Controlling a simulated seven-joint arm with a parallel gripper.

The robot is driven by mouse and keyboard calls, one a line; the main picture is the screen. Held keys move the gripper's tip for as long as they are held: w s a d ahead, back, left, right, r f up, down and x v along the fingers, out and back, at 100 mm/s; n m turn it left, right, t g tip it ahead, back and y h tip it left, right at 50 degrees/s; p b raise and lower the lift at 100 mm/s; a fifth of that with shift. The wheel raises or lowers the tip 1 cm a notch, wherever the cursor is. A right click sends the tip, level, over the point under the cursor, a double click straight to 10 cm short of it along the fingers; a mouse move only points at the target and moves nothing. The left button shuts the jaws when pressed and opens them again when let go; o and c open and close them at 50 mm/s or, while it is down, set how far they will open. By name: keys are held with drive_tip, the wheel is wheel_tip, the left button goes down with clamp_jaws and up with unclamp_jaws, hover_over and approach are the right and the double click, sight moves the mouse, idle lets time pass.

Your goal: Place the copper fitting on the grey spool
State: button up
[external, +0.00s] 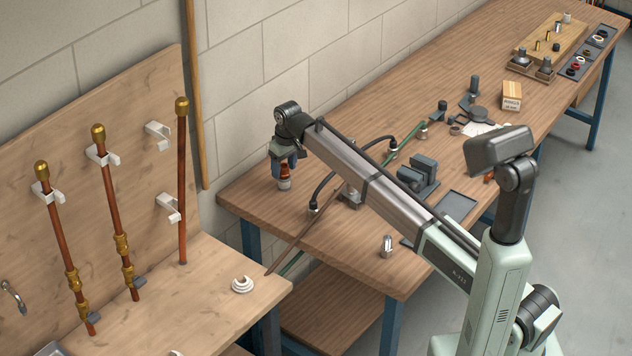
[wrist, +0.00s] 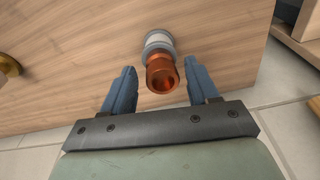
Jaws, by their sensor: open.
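The copper fitting (wrist: 162,75) is a short, open-ended orange tube; in the external view it is a small piece (external: 285,171) under my gripper (external: 285,160). The grey spool (wrist: 158,40), with a pale rim, shows just beyond the fitting in the wrist view. The fitting appears to stand on the spool, but its lower end is hidden and exact seating cannot be told. My gripper (wrist: 161,72) is open, its blue fingers on either side of the fitting with visible gaps. Both stand near the left end of the long wooden bench (external: 250,195).
A white ring-shaped part (external: 242,284) lies on the left bench, below a board with copper pipes (external: 109,220). A cardboard box (external: 512,96) is farther back.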

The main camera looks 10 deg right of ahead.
sight(287, 167)
wheel_tip(287, 167, up, 12)
drive_tip(key=s, duration=0.1)
drive_tip(key=shift+d+f, duration=0.25)
drive_tip(key=shift+d, duration=0.2)
